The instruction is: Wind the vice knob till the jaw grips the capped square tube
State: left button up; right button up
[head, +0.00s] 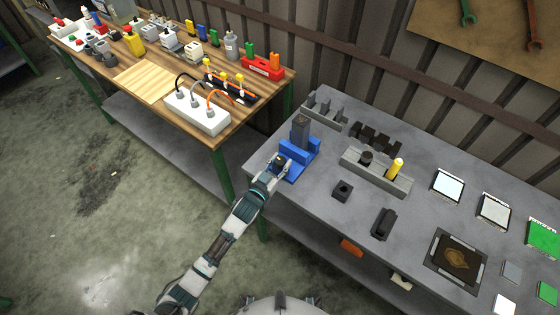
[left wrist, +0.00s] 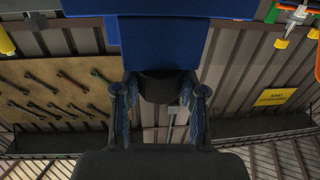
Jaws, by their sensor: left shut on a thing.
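The blue vice (head: 299,150) stands near the left end of the grey table. The dark grey square tube (head: 300,131) stands upright in it; I cannot tell from here whether the jaw touches it. My left gripper (head: 280,162) is at the front of the vice, at the knob end. In the left wrist view, the vice's blue body (left wrist: 160,42) fills the top middle. The dark round knob (left wrist: 158,86) sits below it, between the two fingers of my left gripper (left wrist: 160,98), which is shut on it. My right gripper is not in view.
The grey table (head: 318,186) also holds a grey holder (head: 391,181) with a yellow-topped part, a small black block (head: 343,190) and a dark part (head: 383,223). A wooden bench (head: 190,118) crowded with bottles and a power strip (head: 196,113) stands beyond to the left.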

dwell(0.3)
pick_arm(q)
jog(key=o, duration=1.2)
jog(key=shift+c, duration=0.2)
jog(key=v, duration=1.2)
jog(key=shift+f, duration=0.1)
